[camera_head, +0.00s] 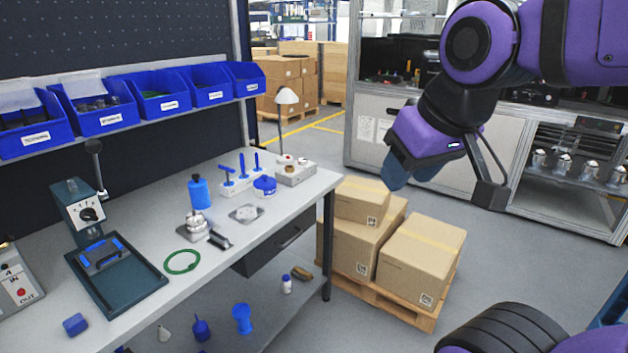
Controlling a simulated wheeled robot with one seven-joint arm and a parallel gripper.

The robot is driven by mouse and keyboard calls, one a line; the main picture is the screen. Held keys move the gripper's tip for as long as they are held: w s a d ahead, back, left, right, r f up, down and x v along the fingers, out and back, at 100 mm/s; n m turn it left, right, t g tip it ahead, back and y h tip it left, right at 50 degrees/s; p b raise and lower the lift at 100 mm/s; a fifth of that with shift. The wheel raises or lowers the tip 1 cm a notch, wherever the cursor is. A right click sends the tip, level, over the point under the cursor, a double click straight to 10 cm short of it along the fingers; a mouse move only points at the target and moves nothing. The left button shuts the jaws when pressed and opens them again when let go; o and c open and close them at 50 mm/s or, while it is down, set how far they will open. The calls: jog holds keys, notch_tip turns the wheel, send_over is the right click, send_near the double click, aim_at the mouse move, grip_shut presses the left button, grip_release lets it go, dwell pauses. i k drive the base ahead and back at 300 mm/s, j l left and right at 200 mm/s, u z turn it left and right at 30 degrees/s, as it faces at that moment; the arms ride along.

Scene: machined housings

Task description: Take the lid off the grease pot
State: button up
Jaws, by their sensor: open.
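A small, squat, round blue pot (265,188), which looks like the grease pot, stands upright near the right end of the workbench. Its blue lid (265,180) appears to be on top. My gripper (408,175) is open and empty. It hangs in the air to the right of the bench, in front of the grey machine, well apart from the pot. Its fingers point down and to the left.
The workbench (145,315) also carries a blue bottle (199,194), a green ring (182,262), a tool stand (241,184) and a press-like device (85,215). Blue bins (165,103) line the shelf behind. Cardboard boxes (421,252) on a pallet stand right of the bench.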

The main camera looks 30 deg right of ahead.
aim_at(265, 182)
jog(key=z, duration=0.15)
jog(key=i+l+u, duration=0.15)
jog(key=i+l, duration=0.35)
jog(key=i+l+u, duration=0.1)
jog(key=i+l, duration=0.4)
jog(key=i+l+u, duration=0.15)
jog(key=i+l, duration=0.45)
jog(key=i+l+u, duration=0.15)
jog(key=i+l, duration=0.3)
jog(key=l, duration=0.2)
